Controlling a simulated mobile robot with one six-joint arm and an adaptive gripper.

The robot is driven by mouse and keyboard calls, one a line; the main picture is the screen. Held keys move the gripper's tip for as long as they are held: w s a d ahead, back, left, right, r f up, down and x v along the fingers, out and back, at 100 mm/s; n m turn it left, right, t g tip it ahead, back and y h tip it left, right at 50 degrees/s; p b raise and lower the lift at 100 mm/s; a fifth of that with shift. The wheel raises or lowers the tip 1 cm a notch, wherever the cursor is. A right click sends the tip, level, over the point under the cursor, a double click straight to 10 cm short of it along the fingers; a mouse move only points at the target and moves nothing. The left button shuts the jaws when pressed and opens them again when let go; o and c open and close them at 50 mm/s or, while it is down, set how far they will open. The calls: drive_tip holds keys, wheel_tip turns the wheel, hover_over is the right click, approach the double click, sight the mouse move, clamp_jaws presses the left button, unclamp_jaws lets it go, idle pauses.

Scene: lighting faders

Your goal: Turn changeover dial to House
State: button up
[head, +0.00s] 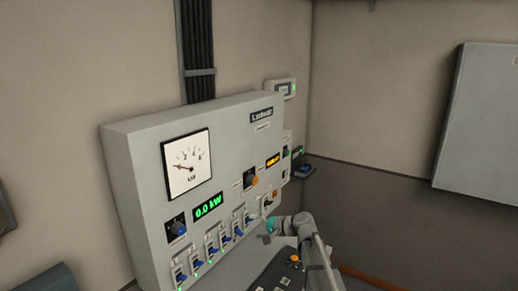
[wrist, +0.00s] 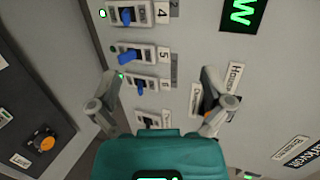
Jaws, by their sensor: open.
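A black dial with an orange face (head: 251,179) sits on the grey panel, right of the green kW display in the head view. I take it to be the changeover dial. In the wrist view a House label (wrist: 236,77) stands beside my right finger, which hides most of the dial there; only dark and orange bits show. My gripper (wrist: 158,82) is open and empty, its fingers spread in front of the lower switches. In the head view my gripper (head: 271,228) is below and right of the dial, apart from it. The dial's pointing direction cannot be told.
Several blue-lever switches (wrist: 128,55) run along the panel's lower edge, close to my fingers. A dark console (head: 282,272) with an orange knob stands below. A grey cabinet (head: 480,120) hangs at right.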

drive_tip(key=s+d+f+n+g+h+b, duration=0.2)
drive_tip(key=s+d+f+h, duration=0.2)
drive_tip(key=s+d+f, duration=0.2)
drive_tip(key=s+d+f+n+g+h+b, duration=0.2)
drive_tip(key=s+d+f, duration=0.4)
drive_tip(key=s, duration=0.5)
drive_tip(key=s+d+f+n+g+h+b, duration=0.1)
drive_tip(key=s+d+f+g+h+b, duration=0.1)
drive_tip(key=s+d+f+h, duration=0.4)
drive_tip(key=s+f+b, duration=0.1)
drive_tip(key=s+f, duration=0.1)
drive_tip(key=s, duration=0.1)
drive_tip(key=shift+n, duration=0.4)
drive_tip(key=shift+a, duration=0.1)
idle(0.6)
